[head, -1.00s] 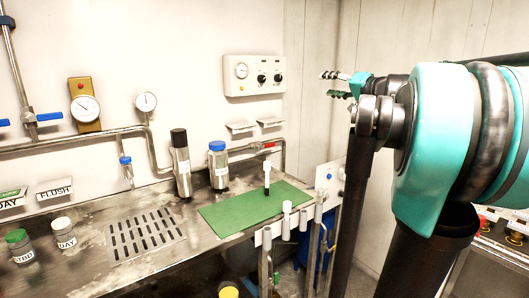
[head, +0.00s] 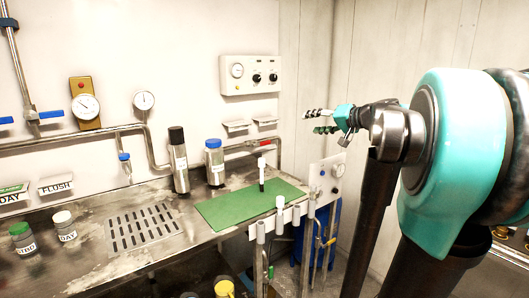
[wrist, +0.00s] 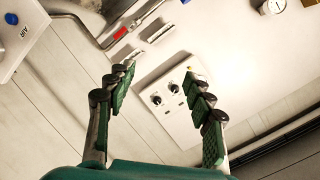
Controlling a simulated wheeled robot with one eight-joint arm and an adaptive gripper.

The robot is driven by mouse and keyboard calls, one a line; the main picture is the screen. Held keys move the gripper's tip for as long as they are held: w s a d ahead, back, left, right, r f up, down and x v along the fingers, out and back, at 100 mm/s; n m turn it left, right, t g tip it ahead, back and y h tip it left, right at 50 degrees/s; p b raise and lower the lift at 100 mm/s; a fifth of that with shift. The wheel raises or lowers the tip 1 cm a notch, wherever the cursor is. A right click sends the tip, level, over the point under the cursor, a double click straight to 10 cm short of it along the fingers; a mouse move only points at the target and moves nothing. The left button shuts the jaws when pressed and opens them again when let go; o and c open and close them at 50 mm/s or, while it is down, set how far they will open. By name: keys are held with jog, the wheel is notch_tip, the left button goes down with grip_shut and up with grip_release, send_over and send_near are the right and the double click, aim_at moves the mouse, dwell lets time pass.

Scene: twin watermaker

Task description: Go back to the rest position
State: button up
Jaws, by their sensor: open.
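My gripper (head: 322,121) is raised in the air at the right of the head view, in front of the wall and well above the bench. Its two fingers are apart and nothing is between them. In the wrist view my gripper (wrist: 160,105) shows both fingers spread, with the wall control panel (wrist: 178,100) behind them. My arm fills the right side of the head view.
The steel bench (head: 110,265) carries a green mat (head: 240,208) with an upright marker-like item (head: 261,175), a tall dark-capped cylinder (head: 179,160), a blue-capped jar (head: 214,163) and two small jars at left. Posts and pipes stand at the bench's right end.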

jog(key=s+a+f+n+g+h, duration=0.1)
jog(key=s+a+f+g, duration=0.15)
jog(key=f, duration=0.45)
jog(key=s+a+f+g+h, duration=0.1)
jog(key=s+f, duration=0.3)
jog(key=f, duration=0.3)
jog(key=s+d+f+g+h, duration=0.2)
jog(key=s+f+h, duration=0.1)
jog(key=s+f, duration=0.7)
jog(key=s+d+f+n+g+h, duration=0.1)
jog(key=s+d+f+h, duration=0.2)
jog(key=s+f, duration=0.8)
notch_tip(320, 180, down, 6)
jog(key=shift+s+d+r+g+h, duration=0.15)
jog(key=shift+s+r+g+h, duration=0.15)
jog(key=shift+h, duration=0.5)
jog(key=shift+f, duration=0.1)
